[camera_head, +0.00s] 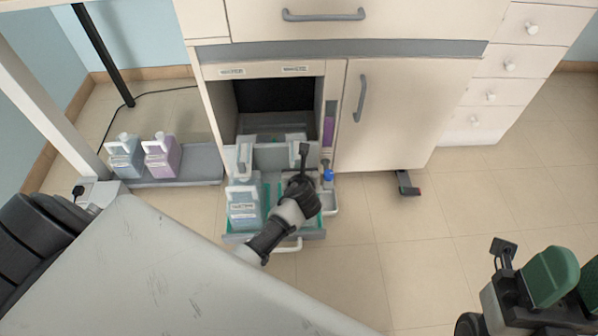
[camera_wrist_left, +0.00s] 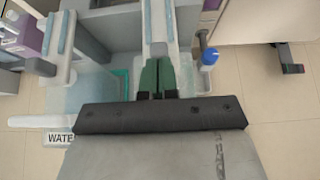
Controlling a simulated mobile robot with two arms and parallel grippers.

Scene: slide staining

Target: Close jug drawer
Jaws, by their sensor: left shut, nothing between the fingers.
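The jug drawer (camera_head: 312,235) is pulled out at the bottom of the cabinet in the head view, with a dark opening behind it. A pale blue jug (camera_head: 244,210) stands in its left part. My left gripper (camera_head: 302,178) reaches over the drawer's right part, and its arm hides some of the drawer. In the left wrist view its green fingers (camera_wrist_left: 157,76) are together and empty, near a grey-white upright part. I cannot tell whether they touch it. My right gripper (camera_head: 568,280) is at the lower right, cut off by the frame and away from the drawer.
A pale blue jug (camera_head: 124,158) and a purple jug (camera_head: 162,157) stand on a grey floor tray at left. A closed cabinet door (camera_head: 400,115) is right of the opening. A grey tabletop (camera_head: 140,270) fills the lower left. The floor (camera_head: 390,260) right of the drawer is clear.

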